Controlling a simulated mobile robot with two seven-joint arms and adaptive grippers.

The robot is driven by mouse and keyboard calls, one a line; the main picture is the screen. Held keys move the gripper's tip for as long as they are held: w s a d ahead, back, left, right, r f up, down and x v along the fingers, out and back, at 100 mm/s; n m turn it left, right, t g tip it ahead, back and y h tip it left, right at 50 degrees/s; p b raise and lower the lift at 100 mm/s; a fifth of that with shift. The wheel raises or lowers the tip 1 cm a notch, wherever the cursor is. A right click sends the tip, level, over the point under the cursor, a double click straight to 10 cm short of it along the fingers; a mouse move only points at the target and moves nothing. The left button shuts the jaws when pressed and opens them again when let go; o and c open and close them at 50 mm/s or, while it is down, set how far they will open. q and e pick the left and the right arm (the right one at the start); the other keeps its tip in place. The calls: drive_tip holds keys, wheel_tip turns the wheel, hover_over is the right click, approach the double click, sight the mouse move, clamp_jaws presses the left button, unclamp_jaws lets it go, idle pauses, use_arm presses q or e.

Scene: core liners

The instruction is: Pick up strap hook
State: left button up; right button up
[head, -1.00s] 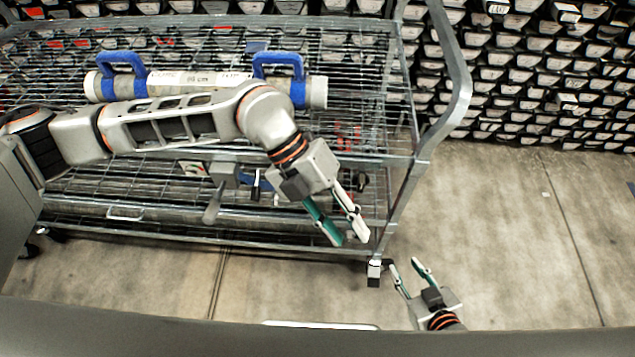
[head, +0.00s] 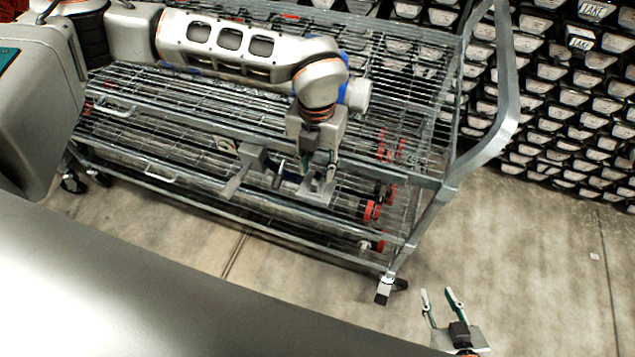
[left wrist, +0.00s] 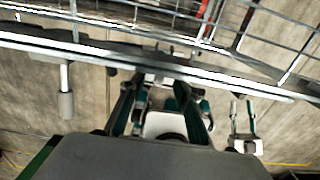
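I cannot surely pick out the strap hook. Grey fittings hang along the cart's near upper rail: a grey block with a short cylinder (head: 240,168) and a pale grey metal piece (head: 317,188). My left gripper (head: 318,165) points down at the rail, right of the block and over the pale piece. In the left wrist view its teal-padded fingers (left wrist: 160,100) stand apart, with a pale grey piece (left wrist: 166,125) between them; I cannot tell whether they touch it. A hanging cylinder (left wrist: 66,104) shows to their left. My right gripper (head: 443,298) is open and empty over the floor.
The wire-shelf cart (head: 440,180) fills the middle, with a bent tube handle (head: 505,110) at right. Stacked trays (head: 560,130) line the back. Floor is clear at right.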

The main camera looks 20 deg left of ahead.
sight(317, 178)
use_arm(q)
wheel_tip(317, 178, down, 4)
drive_tip(key=shift+w+f, duration=0.1)
drive_tip(key=shift+f, duration=0.15)
clamp_jaws()
drive_tip(key=shift+r, duration=0.1)
